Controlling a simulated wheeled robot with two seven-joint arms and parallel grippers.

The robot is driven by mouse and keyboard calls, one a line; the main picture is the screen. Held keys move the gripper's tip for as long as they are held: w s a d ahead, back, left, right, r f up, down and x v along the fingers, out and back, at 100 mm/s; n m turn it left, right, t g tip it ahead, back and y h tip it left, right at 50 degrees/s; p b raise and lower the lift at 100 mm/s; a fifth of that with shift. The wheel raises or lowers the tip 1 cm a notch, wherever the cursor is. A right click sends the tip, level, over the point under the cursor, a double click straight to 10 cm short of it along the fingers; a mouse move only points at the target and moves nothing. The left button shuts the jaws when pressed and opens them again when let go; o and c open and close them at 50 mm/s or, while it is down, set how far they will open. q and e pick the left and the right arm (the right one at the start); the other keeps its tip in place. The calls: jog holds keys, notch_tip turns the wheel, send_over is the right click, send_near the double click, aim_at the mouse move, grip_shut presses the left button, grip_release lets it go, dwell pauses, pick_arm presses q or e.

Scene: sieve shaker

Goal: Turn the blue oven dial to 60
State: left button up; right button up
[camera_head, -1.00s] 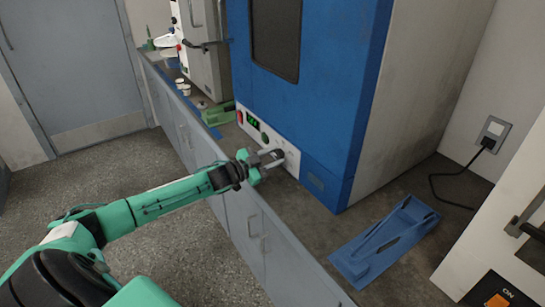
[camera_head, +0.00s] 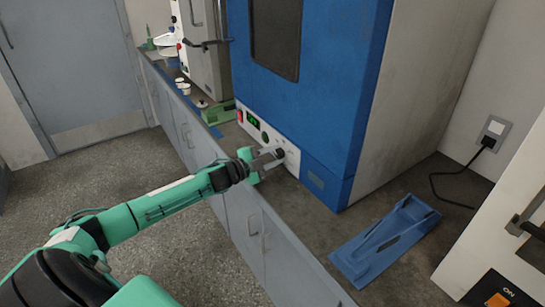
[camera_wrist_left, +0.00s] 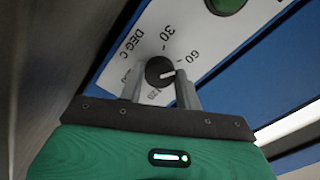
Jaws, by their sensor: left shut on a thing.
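The blue oven (camera_head: 335,100) stands on the counter with a white control panel (camera_head: 272,142) low on its front. The round black dial (camera_wrist_left: 159,71) with a white pointer shows in the left wrist view. The pointer aims right, close to the 60 mark (camera_wrist_left: 193,56) and slightly below it. The 30 mark (camera_wrist_left: 168,32) is above the dial. My left gripper (camera_wrist_left: 160,82) has a finger on each side of the dial and is shut on it. In the head view my left gripper (camera_head: 274,157) is at the panel and hides the dial.
A blue tray-like stand (camera_head: 385,240) lies on the counter right of the oven. A white machine with an orange switch (camera_head: 498,300) is at the lower right. Small cups (camera_head: 183,88) and a green stand (camera_head: 218,113) are left of the oven.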

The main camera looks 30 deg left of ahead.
jog(key=shift+s, duration=0.1)
pick_arm(q)
jog(key=o, duration=1)
jog(key=shift+c, duration=0.2)
pick_arm(e)
jog(key=shift+d, duration=0.1)
pick_arm(q)
jog(key=shift+s, duration=0.1)
jog(key=shift+s+a+f, duration=0.1)
jog(key=shift+s, duration=0.1)
jog(key=v, duration=1.3)
jog(key=shift+b, duration=0.35)
pick_arm(e)
jog(key=shift+w+a+r, duration=0.25)
jog(key=shift+w+r, duration=0.75)
pick_arm(q)
jog(key=shift+s, duration=0.1)
pick_arm(e)
jog(key=shift+s, duration=0.2)
